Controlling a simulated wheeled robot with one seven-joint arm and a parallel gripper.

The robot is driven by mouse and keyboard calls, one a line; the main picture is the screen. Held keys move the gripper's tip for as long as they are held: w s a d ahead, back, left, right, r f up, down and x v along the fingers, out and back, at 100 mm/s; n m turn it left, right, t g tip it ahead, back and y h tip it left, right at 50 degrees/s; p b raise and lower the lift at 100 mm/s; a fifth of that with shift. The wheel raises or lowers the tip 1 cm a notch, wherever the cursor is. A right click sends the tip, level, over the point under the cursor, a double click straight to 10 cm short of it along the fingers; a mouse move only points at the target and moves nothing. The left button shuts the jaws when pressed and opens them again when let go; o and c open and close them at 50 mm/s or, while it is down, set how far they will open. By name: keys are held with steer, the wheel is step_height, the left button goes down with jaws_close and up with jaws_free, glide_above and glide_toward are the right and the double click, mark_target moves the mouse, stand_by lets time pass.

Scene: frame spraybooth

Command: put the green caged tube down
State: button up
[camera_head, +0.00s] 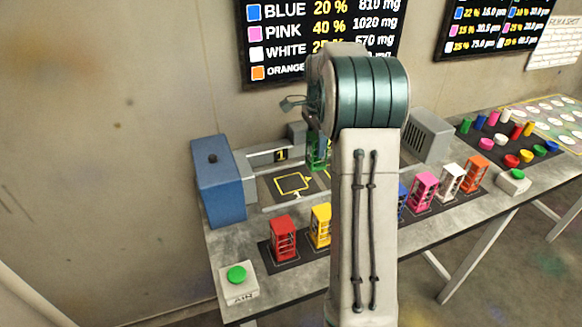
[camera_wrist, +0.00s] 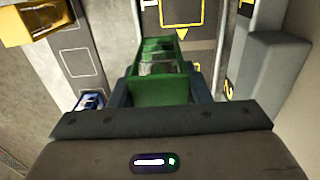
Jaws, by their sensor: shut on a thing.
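The green caged tube (camera_head: 318,152) shows in the head view behind my arm, above the grey table near the sign marked 1. In the wrist view the green caged tube (camera_wrist: 160,75) sits between the fingers of my gripper (camera_wrist: 158,92), which is shut on it. A dark pad with a yellow outline (camera_head: 294,183) lies left of the tube in the head view. My arm hides part of the tube and the table under it, so I cannot tell if the tube touches anything below.
A red caged tube (camera_head: 283,240) and a yellow one (camera_head: 320,226) stand at the front. Blue (camera_head: 402,199), pink (camera_head: 424,192), white (camera_head: 450,181) and orange (camera_head: 474,172) ones stand right of my arm. A blue box (camera_head: 217,180) stands at left. Green buttons (camera_head: 237,274) sit at the table's front.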

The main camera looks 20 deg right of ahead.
steer(key=shift+w+a+f+p, duration=0.3)
steer(key=shift+w+a+f, duration=0.35)
steer(key=shift+a+f, duration=0.5)
steer(key=shift+w+a+f+p, duration=0.25)
steer(key=shift+w+a+f, duration=0.5)
steer(key=shift+f, duration=0.8)
steer(key=shift+w+a+f+p, duration=0.3)
steer(key=shift+w+a+f, duration=0.3)
steer(key=shift+a+f, duration=0.6)
steer(key=shift+d+f, duration=0.2)
steer(key=shift+f, duration=0.05)
steer(key=o, duration=1.1)
steer(key=shift+o, duration=0.2)
